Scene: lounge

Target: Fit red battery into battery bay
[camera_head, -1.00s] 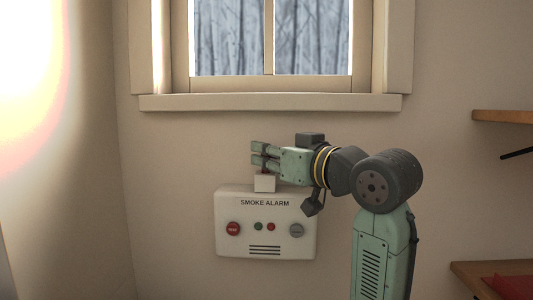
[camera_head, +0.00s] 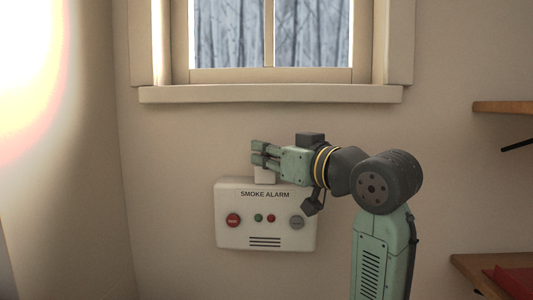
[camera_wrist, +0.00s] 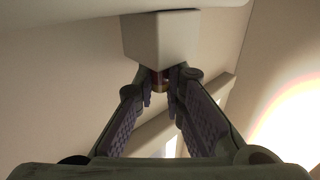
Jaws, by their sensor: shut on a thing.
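A white smoke alarm (camera_head: 266,222) hangs on the wall below the window. A small white box (camera_head: 264,176), apparently the battery bay, stands on its top edge; it also shows in the wrist view (camera_wrist: 165,38). My gripper (camera_head: 259,154) is just above this box, pointing left. In the wrist view its fingertips (camera_wrist: 160,77) close on a small dark red and brass-coloured piece, the red battery (camera_wrist: 157,79). Most of the battery is hidden by the fingers and the white box. I cannot tell whether it touches or enters the bay.
The window sill (camera_head: 270,94) runs above my gripper, with bare wall between. Wooden shelves stick out at the right (camera_head: 505,107), one with a red thing (camera_head: 512,282) on it. The wall to the left of the alarm is clear.

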